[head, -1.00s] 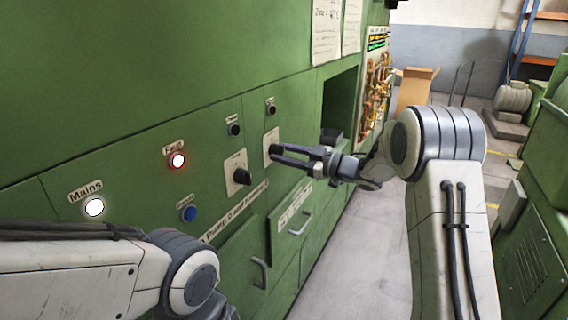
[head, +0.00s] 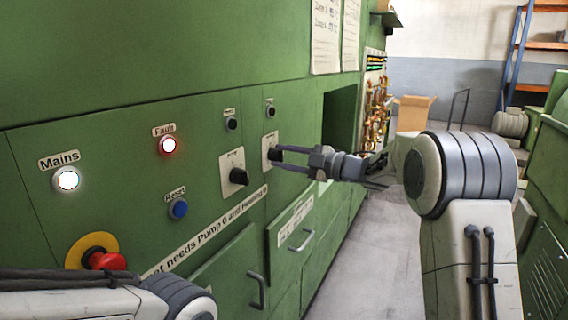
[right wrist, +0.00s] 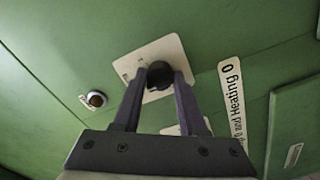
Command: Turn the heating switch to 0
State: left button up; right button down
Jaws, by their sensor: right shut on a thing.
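The heating switch is a black rotary knob (head: 274,154) on a pale plate (head: 268,139) on the green machine panel. My right gripper (head: 279,157) reaches it from the right and is shut on the knob. In the right wrist view the knob (right wrist: 160,76) sits between the two fingertips, which hide its sides. Its pointer and the plate's markings cannot be read. A sign on the panel (head: 208,232) mentions Pump 0 and Heating 0. My left gripper is outside the views; only part of my left arm shows at lower left.
A similar black pump knob (head: 239,177) is just left of the heating switch. The mains lamp (head: 67,179) is lit white and the fault lamp (head: 170,145) red. A blue reset button (head: 179,209) and a red emergency stop (head: 106,260) are lower left. Drawer handles (head: 303,240) stick out below.

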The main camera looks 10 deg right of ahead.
dwell(0.5)
jog(key=shift+c, duration=2.3)
grip_release()
jog(key=b+v, duration=0.1)
jog(key=v, duration=0.9)
jog(key=shift+s+d, duration=0.15)
jog(key=shift+d, duration=0.05)
